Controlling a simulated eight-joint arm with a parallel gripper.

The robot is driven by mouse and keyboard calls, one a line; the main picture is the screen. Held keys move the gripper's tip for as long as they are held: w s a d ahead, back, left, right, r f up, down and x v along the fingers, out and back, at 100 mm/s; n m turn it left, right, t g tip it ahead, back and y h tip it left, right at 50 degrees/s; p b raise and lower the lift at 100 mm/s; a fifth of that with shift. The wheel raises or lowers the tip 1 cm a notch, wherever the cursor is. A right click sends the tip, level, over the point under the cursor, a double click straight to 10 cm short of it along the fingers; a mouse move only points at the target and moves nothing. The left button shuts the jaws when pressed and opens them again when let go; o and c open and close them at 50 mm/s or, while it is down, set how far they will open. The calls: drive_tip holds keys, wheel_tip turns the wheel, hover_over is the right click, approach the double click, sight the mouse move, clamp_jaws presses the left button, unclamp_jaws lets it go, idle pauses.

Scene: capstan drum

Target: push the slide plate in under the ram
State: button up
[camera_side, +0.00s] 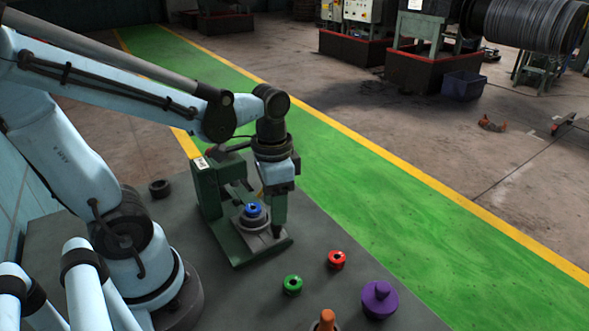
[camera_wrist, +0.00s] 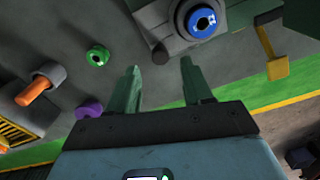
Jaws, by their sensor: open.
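The green press (camera_side: 207,190) stands on the dark table, partly hidden behind my arm. Its grey slide plate (camera_side: 265,237) sticks out over the press base and carries a round grey seat with a blue ring (camera_side: 252,209) on top. In the wrist view the slide plate (camera_wrist: 150,14) and the blue ring (camera_wrist: 203,22) lie past my fingertips, at the top. My gripper (camera_side: 278,233) points down beside the plate's right end in the side view. In the wrist view my gripper (camera_wrist: 160,75) is open with nothing between its fingers. The ram is hard to make out.
A yellow lever (camera_wrist: 275,62) shows beside the press. The green floor lane lies beyond the table edge.

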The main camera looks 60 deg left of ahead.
drive_tip(key=shift+f, duration=2.05)
clamp_jaws()
